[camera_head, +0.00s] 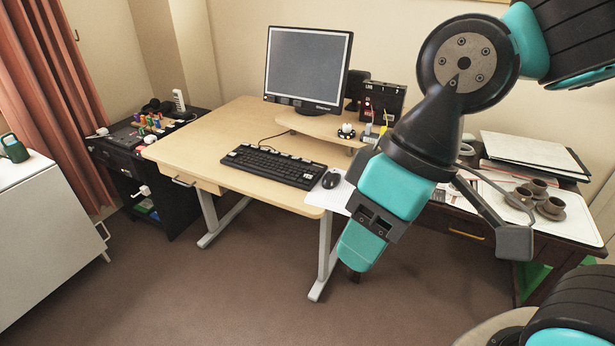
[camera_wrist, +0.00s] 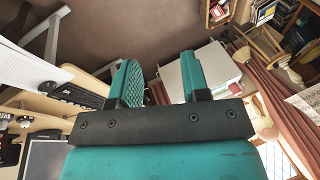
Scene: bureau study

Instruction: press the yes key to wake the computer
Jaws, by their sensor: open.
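The black keyboard (camera_head: 275,165) lies on the light wooden desk (camera_head: 228,130). I cannot make out a key marked yes on it. The computer monitor (camera_head: 307,66) stands behind the keyboard with a dark grey screen. A black mouse (camera_head: 331,180) lies right of the keyboard. My gripper (camera_head: 360,248) hangs in front of the desk's right side, apart from the keyboard. In the wrist view its two teal fingers are apart with nothing between them (camera_wrist: 158,75).
A raised wooden shelf (camera_head: 318,124) carries the monitor, with small items and a black box (camera_head: 383,98) around it. A dark table at right holds brown cups (camera_head: 537,187) and papers. A black cart (camera_head: 150,180) and white cabinet (camera_head: 45,230) stand left. Floor is clear before the desk.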

